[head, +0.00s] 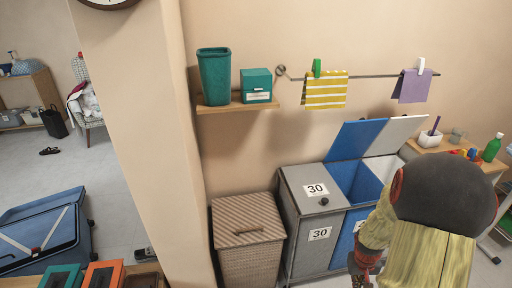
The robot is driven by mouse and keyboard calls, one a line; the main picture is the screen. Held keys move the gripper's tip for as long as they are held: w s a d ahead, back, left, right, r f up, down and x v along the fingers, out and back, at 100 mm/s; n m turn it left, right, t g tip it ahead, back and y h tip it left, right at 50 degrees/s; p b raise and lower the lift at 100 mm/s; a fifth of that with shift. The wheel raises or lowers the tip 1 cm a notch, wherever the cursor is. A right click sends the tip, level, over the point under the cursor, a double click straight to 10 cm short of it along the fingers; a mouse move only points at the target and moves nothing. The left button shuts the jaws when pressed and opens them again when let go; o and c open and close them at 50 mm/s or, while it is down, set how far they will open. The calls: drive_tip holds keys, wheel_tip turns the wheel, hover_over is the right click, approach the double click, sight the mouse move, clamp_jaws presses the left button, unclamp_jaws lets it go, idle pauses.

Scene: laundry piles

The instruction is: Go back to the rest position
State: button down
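My arm fills the lower right of the head view, with a dark rounded joint and yellowish links. It stands in front of the laundry sorter (306,207) and hides part of its right side. What seems to be my gripper (364,268), dark and reddish, shows small at the bottom edge beside the arm. Its fingers are not clear, so I cannot tell whether it is open or holds anything.
The sorter's blue and white lids are raised. A lidded wicker hamper (248,245) stands left of it. A shelf (236,106) and a rail with cloths (326,90) are above. A side table (457,151) is at right. An open blue suitcase (45,232) lies left, past the wall corner.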

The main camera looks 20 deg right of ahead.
drive_tip(key=a+r+n+t+y+p, duration=0.1)
drive_tip(key=a+r+n+t+p, duration=0.1)
drive_tip(key=a+r, duration=1.4)
drive_tip(key=a+r+n+t+p, duration=0.2)
drive_tip(key=a+r+n+t, duration=0.1)
drive_tip(key=a+r, duration=1.3)
wheel_tip(320, 180, up, 6)
drive_tip(key=shift+w+a+f+n+t+y+p, duration=0.2)
drive_tip(key=shift+w+a+n+t+y+p, duration=0.15)
drive_tip(key=shift+n, duration=0.25)
